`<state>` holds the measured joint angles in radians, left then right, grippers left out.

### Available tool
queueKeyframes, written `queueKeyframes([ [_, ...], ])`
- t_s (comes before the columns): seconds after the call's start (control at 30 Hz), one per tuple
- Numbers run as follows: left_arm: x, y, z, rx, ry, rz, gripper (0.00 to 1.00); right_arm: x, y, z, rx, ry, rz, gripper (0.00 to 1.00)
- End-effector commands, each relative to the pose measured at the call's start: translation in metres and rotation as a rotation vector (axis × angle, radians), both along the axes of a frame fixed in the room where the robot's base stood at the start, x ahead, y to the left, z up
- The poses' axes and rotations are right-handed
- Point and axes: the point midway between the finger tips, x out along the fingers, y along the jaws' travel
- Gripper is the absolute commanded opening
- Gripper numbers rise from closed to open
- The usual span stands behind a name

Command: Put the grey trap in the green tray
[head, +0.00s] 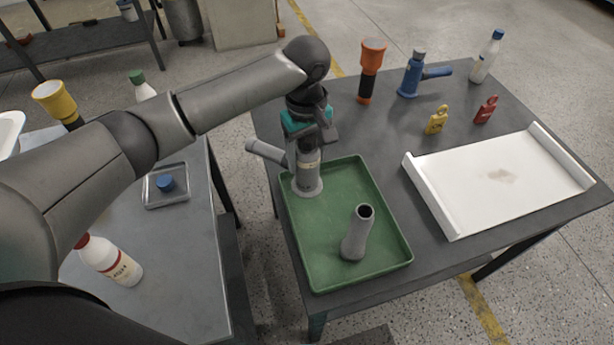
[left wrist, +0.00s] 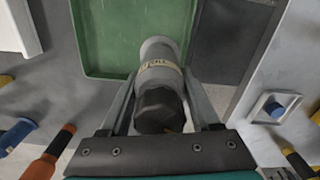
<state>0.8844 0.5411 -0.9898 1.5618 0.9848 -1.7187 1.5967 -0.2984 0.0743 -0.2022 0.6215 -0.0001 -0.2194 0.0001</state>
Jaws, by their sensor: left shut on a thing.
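The grey trap (head: 308,178) stands upright with a side spout pointing left and a pale label on its body. Its flared base is over the far left corner of the green tray (head: 396,262); I cannot tell whether it touches the floor. My left gripper (head: 307,150) points down and is shut on the trap's upper part. In the left wrist view the trap (left wrist: 158,72) sits between the fingers of the left gripper (left wrist: 160,100), with the green tray (left wrist: 102,40) beyond. My right gripper is not in view.
A white tray (head: 470,200) lies to the right. An orange-topped tool (head: 371,65), a blue trap (head: 412,76), a bottle (head: 487,58), and yellow (head: 437,120) and red (head: 486,110) tags stand behind.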

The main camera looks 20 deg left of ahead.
Motion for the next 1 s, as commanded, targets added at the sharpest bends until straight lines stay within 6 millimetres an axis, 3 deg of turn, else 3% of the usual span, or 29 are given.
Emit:
queueKeyframes([
  [0.4, 0.0, 0.0, -0.057, 0.001, 0.001, 0.001, 0.0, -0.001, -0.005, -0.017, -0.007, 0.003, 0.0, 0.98],
  [0.83, 0.0, -0.001, -0.062, -0.001, 0.0, -0.001, 0.0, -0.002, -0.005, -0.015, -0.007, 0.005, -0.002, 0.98],
  [0.87, 0.0, 0.0, -0.062, -0.001, -0.001, -0.001, 0.67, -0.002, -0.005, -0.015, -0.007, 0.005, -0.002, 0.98],
  [1.0, 0.0, 0.0, -0.062, -0.001, -0.001, -0.001, 0.82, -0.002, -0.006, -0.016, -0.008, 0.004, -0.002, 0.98],
])
